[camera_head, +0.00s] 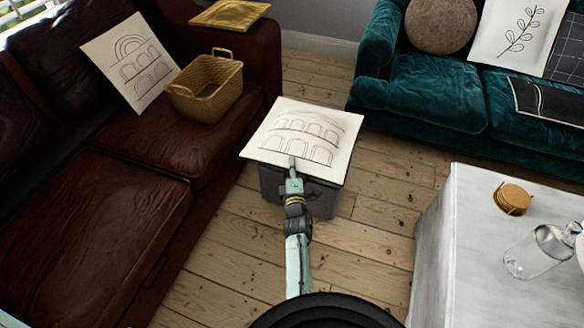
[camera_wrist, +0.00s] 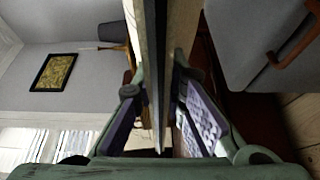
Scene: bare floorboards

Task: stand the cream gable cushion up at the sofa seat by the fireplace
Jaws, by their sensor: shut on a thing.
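My gripper (camera_head: 292,163) is shut on the near edge of a cream cushion (camera_head: 300,125) printed with rows of dark line-drawn arches. The cushion is tilted nearly flat, its printed face up, above or on a dark grey box (camera_head: 320,196); I cannot tell whether they touch. In the wrist view the cushion (camera_wrist: 158,45) is seen edge-on between the fingers. A similar cream arch cushion (camera_head: 132,62) leans upright on the brown leather sofa (camera_head: 115,205). A plain gable shape is not clear on either one. No fireplace is in view.
The teal sofa (camera_head: 435,88) holds several cushions. A pale table (camera_head: 470,240) bears coasters (camera_head: 512,198) and a glass bottle (camera_head: 540,252). Floorboards (camera_head: 375,235) are clear between.

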